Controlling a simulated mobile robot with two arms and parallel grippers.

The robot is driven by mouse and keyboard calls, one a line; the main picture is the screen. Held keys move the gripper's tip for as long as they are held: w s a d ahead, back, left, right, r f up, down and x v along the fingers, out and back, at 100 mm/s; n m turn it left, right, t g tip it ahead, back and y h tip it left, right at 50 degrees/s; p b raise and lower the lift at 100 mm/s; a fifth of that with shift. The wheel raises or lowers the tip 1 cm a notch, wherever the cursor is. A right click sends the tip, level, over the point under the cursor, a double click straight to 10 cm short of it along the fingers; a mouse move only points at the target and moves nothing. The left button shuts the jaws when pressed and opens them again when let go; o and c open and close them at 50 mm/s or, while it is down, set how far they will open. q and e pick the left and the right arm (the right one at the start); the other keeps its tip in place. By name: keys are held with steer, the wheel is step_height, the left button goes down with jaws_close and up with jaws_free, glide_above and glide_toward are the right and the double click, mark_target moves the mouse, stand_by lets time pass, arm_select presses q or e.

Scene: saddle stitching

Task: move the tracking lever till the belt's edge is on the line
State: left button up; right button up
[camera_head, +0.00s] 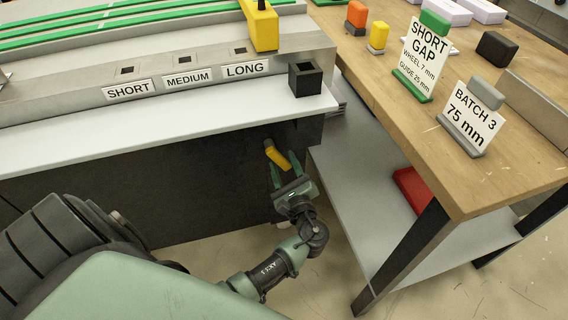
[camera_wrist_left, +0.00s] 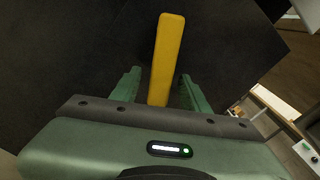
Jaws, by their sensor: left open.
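The tracking lever is a yellow bar (camera_head: 277,155) on the dark front of the machine, below the white ledge. My left gripper (camera_head: 285,168) is open at the lever. In the left wrist view the yellow lever (camera_wrist_left: 167,60) stands between the two green fingers (camera_wrist_left: 160,92), with a gap on each side; I see no grip on it. Green belts (camera_head: 150,18) run along the machine top at upper left. I cannot make out the belt's edge against a line. My right gripper is not in view.
A white ledge (camera_head: 160,130) overhangs the lever. A black square holder (camera_head: 305,79) sits at its right end, with a yellow block (camera_head: 261,25) behind. A wooden table (camera_head: 455,170) with signs, and a grey lower shelf (camera_head: 370,205), stand close on the right.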

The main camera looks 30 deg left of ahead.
arm_select(q)
steer(key=shift+w+a, duration=0.2)
steer(key=shift+a, duration=0.05)
jaws_close()
steer(key=shift+f, duration=0.1)
stand_by(1.2)
